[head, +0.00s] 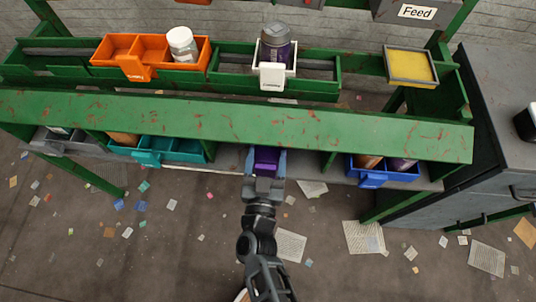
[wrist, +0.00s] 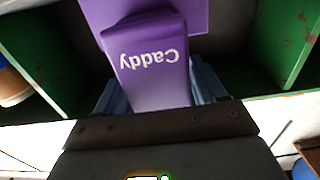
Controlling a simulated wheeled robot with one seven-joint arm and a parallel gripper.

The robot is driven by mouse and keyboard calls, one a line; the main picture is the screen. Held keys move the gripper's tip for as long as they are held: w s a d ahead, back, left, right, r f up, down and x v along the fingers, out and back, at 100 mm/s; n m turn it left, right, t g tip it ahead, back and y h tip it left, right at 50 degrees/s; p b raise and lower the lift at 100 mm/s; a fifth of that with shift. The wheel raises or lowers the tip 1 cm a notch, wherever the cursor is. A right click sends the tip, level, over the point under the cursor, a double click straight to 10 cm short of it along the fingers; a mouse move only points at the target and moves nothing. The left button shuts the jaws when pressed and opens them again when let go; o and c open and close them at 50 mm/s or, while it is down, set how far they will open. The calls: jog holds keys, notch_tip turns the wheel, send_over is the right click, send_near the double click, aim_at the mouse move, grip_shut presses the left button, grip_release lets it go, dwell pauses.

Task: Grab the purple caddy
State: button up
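The purple caddy (head: 266,157) is on the lower shelf, below the green beam, in the middle of the head view. In the wrist view its purple front tab (wrist: 153,65) fills the middle, with "Caddy" upside down. My gripper (head: 265,165) reaches up to the caddy from the front. Its bluish fingers (wrist: 158,95) stand on both sides of the tab, very close to it. The tab hides their inner faces, so I cannot tell whether they press on it. The caddy shows no clear lift off the shelf.
Green dividers (wrist: 288,45) flank the caddy. A teal bin (head: 180,150) is to the left and a blue bin (head: 372,180) to the right. The green beam (head: 230,118) runs just above. An orange bin (head: 120,45) and white caddy (head: 272,75) sit higher. Papers litter the floor.

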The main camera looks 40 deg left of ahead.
jog(key=c, duration=1.1)
jog(key=shift+r, duration=0.15)
